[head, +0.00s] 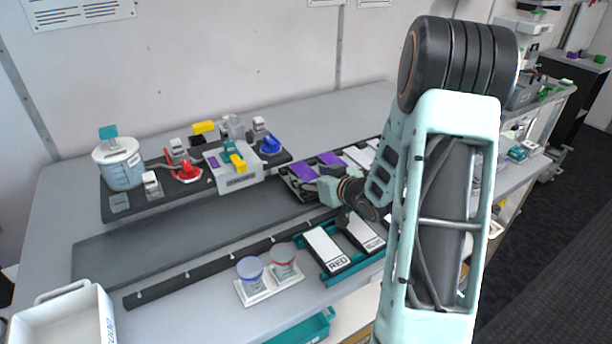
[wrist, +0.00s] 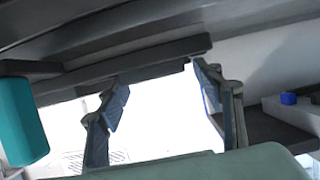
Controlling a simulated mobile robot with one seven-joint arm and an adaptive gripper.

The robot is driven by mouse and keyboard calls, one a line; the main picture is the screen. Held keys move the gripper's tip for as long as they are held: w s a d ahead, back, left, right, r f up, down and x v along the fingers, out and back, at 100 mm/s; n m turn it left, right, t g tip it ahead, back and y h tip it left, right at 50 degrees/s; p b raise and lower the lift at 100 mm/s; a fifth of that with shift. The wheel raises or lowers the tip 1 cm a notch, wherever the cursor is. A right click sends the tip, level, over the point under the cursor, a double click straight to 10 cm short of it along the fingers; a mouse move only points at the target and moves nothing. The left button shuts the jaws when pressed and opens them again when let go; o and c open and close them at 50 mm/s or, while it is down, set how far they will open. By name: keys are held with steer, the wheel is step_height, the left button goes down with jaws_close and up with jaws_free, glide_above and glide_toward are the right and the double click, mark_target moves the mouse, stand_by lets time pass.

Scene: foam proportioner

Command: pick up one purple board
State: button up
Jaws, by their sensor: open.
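Two purple boards lie side by side in a dark rack on the bench in the head view, a left one (head: 302,172) and a right one (head: 330,158). My gripper (wrist: 162,93) is open in the wrist view, with its two fingers apart and a bright, washed-out area between them. I see nothing held between the fingers. In the head view my wrist is close in front of the purple boards, and the gripper's fingertips are too small to make out there. No purple board can be made out in the wrist view.
White boards (head: 357,157) lie right of the purple ones. RED (head: 324,248) and BLUE labelled boards sit in a teal holder in front. Left stand a grey device (head: 234,180), a red valve (head: 187,172), a blue knob (head: 271,145) and two cups (head: 250,271).

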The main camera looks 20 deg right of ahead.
steer(key=shift+w+f, duration=0.1)
steer(key=shift+w, duration=0.2)
steer(key=shift+c, duration=0.7)
steer(key=c, duration=1.1)
